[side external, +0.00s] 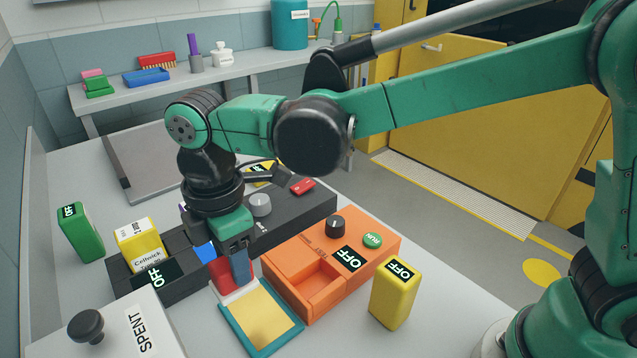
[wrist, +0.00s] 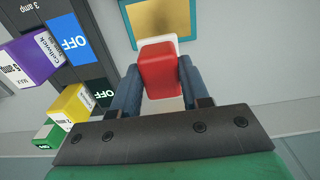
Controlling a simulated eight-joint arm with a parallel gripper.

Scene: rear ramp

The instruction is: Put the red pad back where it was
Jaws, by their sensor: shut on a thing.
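The red pad (wrist: 160,72) is a red block with a white edge, held between the two blue fingers of my gripper (wrist: 157,92) in the wrist view. In the side view my gripper (side external: 232,270) points down, and the red pad (side external: 221,275) shows partly behind a finger. It is close to the back left edge of a teal-framed tray with a yellow surface (side external: 262,315). The tray also shows just beyond the pad in the wrist view (wrist: 185,20). I cannot tell whether the pad touches anything below.
An orange unit (side external: 290,285) with a recess, knob and green RUN button stands right of my gripper. A yellow block (side external: 396,293) is at its right. A dark charger (side external: 180,290) holds a yellow pack (side external: 140,245). A green block (side external: 80,232) and SPENT box (side external: 130,335) are left.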

